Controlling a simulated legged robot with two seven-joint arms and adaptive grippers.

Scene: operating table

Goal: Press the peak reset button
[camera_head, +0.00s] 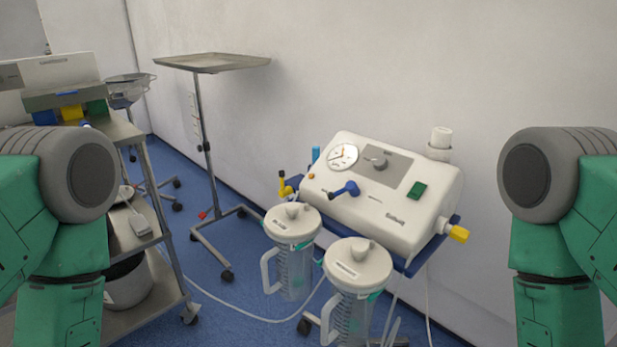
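A cream-white medical suction machine (380,215) stands at right of centre by the wall. No readable label tells which one is the peak reset button. My two green and grey arms show at the left and right edges, apart from the machine. Neither gripper is in view.
Two lidded canisters (292,223) (357,265) stand in front of the machine. A steel tray stand (213,62) is behind, left of centre. A metal cart (165,265) with boxes is at left. Blue floor (225,305) is open between, crossed by a pale tube.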

